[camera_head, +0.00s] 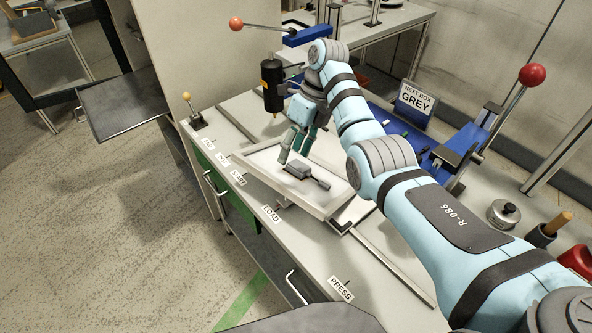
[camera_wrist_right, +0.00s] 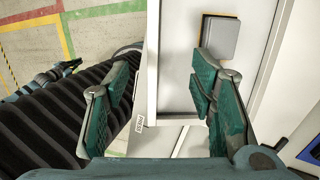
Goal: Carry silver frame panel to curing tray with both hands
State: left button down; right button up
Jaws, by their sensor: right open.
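A pale silver-white frame panel (camera_head: 280,188) lies slightly askew on the bench, near the LOAD label. A grey block with a dark handle (camera_head: 300,172) rests within it. My right gripper (camera_head: 297,150) is open over the panel's far-left side, fingers pointing down. In the right wrist view, the panel's pale rim (camera_wrist_right: 153,60) shows between the spread fingers; I cannot tell whether they touch it. The grey block (camera_wrist_right: 222,38) also shows there.
A black cylindrical tool (camera_head: 272,84) hangs just left of my right gripper. A blue fixture (camera_head: 455,150) with a red-knobbed lever (camera_head: 531,75) stands behind my arm. Floor left of the bench is open.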

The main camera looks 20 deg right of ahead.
aim_at(279, 180)
jog(key=f, duration=0.1)
jog(key=s+a+f, duration=0.1)
jog(key=shift+a+f, duration=0.25)
jog(key=shift+f, duration=0.05)
jog(key=f, duration=0.2)
jog(key=w+a+f+b, duration=0.1)
jog(key=a+f, duration=0.1)
jog(key=f, duration=0.1)
jog(key=shift+w+f, duration=0.2)
jog(key=shift+f, duration=0.15)
jog(key=shift+a+f, duration=0.1)
jog(key=shift+f, duration=0.05)
jog(key=shift+s, duration=0.25)
pick_arm(q)
jog(key=shift+s+f, duration=0.2)
jog(key=shift+f, duration=0.45)
pick_arm(e)
grip_shut()
jog(key=shift+r, duration=0.2)
